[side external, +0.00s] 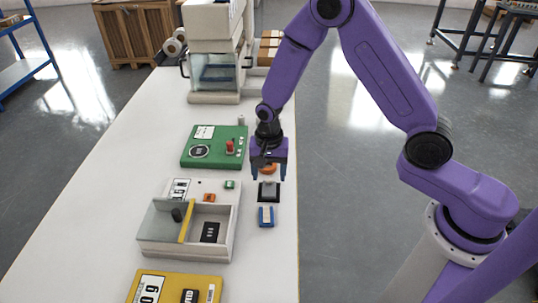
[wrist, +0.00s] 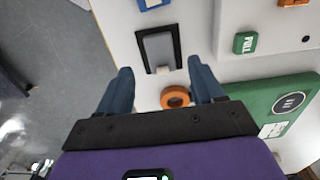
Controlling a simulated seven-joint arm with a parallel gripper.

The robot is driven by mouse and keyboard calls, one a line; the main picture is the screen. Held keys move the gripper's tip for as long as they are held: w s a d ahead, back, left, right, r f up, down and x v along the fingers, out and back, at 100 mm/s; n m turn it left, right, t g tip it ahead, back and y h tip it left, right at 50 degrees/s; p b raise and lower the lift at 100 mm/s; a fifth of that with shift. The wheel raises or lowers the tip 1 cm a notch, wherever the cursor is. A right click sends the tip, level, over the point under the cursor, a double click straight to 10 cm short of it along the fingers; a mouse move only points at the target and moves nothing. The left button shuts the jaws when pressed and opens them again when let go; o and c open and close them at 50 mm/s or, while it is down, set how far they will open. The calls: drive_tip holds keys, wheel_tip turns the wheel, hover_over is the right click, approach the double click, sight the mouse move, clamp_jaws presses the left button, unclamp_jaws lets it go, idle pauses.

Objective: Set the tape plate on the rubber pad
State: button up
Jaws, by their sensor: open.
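My gripper (side external: 268,175) is open, pointing down over the right side of the table; in the wrist view its two blue fingers (wrist: 160,68) are spread with nothing held. A black-framed grey plate (side external: 268,191) lies near the fingertips, with a small pale tab on its edge; it also shows in the wrist view (wrist: 158,45). An orange ring (side external: 268,169) lies beneath the gripper and shows between the fingers in the wrist view (wrist: 175,97). A blue piece with a pale face (side external: 266,216) lies beyond the black-framed plate. I cannot tell which piece is the tape plate or the rubber pad.
A green board (side external: 215,147) with a red knob lies left of my gripper. A walled grey tray (side external: 150,247) with a yellow bar stands at the left front, a yellow board (side external: 150,280) nearer still. A green PULL block (wrist: 245,42) is close by. The table's right edge is near.

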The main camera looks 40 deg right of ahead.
sight(270, 191)
wheel_tip(270, 191, up, 7)
drive_tip(key=shift+f, duration=0.15)
drive_tip(key=shift+s, duration=0.1)
drive_tip(key=s+d+r+n, duration=0.2)
drive_tip(key=s+r+n, duration=0.2)
drive_tip(key=s+n, duration=0.3)
drive_tip(key=s+d+r+n, duration=0.2)
drive_tip(key=s+r+n, duration=0.2)
drive_tip(key=s+n, duration=0.3)
drive_tip(key=s+d+r+n, duration=0.2)
drive_tip(key=s+r+n, duration=0.2)
drive_tip(key=s, duration=1)
drive_tip(key=shift+d+n, duration=0.4)
drive_tip(key=shift+n, duration=1.4)
drive_tip(key=shift+r, duration=0.1)
